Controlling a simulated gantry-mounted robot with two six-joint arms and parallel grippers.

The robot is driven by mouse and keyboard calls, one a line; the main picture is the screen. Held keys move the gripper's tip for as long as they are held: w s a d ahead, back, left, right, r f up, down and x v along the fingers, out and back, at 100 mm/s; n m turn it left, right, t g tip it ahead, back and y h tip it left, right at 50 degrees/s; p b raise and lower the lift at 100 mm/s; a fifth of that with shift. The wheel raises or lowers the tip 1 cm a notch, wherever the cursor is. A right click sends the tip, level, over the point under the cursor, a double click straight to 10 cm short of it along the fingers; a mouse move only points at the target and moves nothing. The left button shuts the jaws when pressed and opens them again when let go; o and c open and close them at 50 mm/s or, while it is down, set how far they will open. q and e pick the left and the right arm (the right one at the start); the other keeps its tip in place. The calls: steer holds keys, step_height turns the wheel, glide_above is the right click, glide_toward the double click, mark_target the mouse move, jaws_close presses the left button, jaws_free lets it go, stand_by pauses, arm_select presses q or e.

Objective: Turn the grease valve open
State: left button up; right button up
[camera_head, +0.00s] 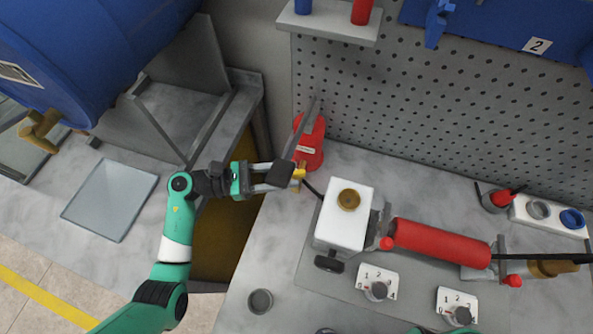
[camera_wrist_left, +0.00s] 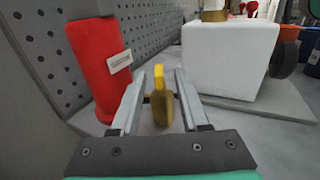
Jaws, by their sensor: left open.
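A small valve with a yellow handle (camera_head: 299,173) stands beside a red labelled container (camera_head: 309,147) at the bench's back left. In the left wrist view the yellow handle (camera_wrist_left: 159,78) stands upright above a brass body (camera_wrist_left: 160,112). My left gripper (camera_head: 284,175) is at the valve. In its wrist view the two open fingers (camera_wrist_left: 158,82) lie on either side of the handle, with visible gaps. The red container (camera_wrist_left: 102,65) is just left of the left finger. In the head view the gripper partly hides the valve. My right gripper is not in view.
A white block (camera_head: 342,215) with a brass cap and a red roller (camera_head: 440,243) lie to the right. A pegboard (camera_head: 430,110) stands behind. A blue drum (camera_head: 90,45) with a brass tap (camera_head: 40,130) is at upper left. The bench's front left is mostly clear around a small grey cup (camera_head: 260,301).

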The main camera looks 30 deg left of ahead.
mark_target(297, 175)
arm_select(q)
steer(key=shift+x, duration=1.35)
jaws_close()
